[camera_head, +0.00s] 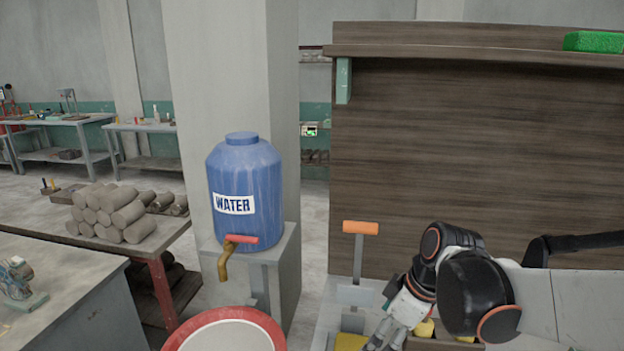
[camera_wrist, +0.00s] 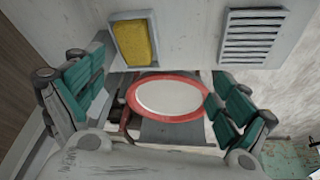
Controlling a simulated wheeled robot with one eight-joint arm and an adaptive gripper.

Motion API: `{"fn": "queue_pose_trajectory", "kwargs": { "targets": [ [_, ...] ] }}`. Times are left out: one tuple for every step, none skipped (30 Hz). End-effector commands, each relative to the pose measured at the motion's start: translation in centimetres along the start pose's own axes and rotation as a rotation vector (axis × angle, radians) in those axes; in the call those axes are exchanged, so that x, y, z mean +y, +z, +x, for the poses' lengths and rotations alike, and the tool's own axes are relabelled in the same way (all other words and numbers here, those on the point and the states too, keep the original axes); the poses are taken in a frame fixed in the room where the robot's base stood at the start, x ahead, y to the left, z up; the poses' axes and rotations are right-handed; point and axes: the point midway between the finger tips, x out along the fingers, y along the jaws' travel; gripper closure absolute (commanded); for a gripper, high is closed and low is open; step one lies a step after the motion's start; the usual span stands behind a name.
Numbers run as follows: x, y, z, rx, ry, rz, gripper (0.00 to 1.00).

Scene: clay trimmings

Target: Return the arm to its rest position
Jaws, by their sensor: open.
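My gripper (camera_head: 384,338) is at the lower right of the head view, at the end of my bent arm and pointing down. In the wrist view its two teal-padded fingers (camera_wrist: 158,98) stand wide apart at left and right. Nothing is between the pads that I can see as held. A red-rimmed white basin (camera_wrist: 133,88) shows beyond the fingers, and it also shows at the bottom of the head view (camera_head: 180,340).
A blue water barrel (camera_head: 240,185) with a tap stands on a grey stand (camera_head: 280,250). Clay logs (camera_head: 135,215) lie stacked on a table at left. An orange-handled tool (camera_head: 360,228) stands beside my arm. A yellow sponge-like block (camera_wrist: 133,42) sits in a tray.

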Motion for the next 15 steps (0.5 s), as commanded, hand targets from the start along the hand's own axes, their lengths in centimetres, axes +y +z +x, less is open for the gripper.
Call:
{"fn": "queue_pose_trajectory", "kwargs": {
  "targets": [
    [-0.6, 0.5, -0.8, -0.003, 0.024, 0.045, 0.06],
    [-0.8, 0.7, -1.3, -0.003, 0.042, 0.079, 0.06],
    [-1.2, 1.1, -1.9, -0.003, 0.066, 0.128, 0.06],
    [-1.5, 1.4, -2.5, -0.002, 0.087, 0.165, 0.06],
    [-1.8, 1.7, -2.9, 0.001, 0.106, 0.204, 0.06],
    [-2.1, 2.1, -3.6, 0.005, 0.133, 0.254, 0.06],
    [-2.4, 2.4, -4.0, 0.01, 0.153, 0.293, 0.06],
    [-2.7, 2.8, -4.4, 0.015, 0.172, 0.329, 0.06],
    [-3.1, 3.2, -5.0, 0.023, 0.199, 0.379, 0.06],
    [-3.4, 3.6, -5.4, 0.03, 0.217, 0.415, 0.06],
    [-3.6, 3.9, -5.7, 0.038, 0.237, 0.452, 0.06],
    [-4.0, 4.4, -6.2, 0.051, 0.262, 0.5, 0.06],
    [-4.3, 4.8, -6.5, 0.061, 0.28, 0.536, 0.06],
    [-4.6, 5.1, -6.8, 0.072, 0.299, 0.571, 0.06],
    [-5.0, 5.6, -7.2, 0.088, 0.321, 0.619, 0.06]
  ]
}}
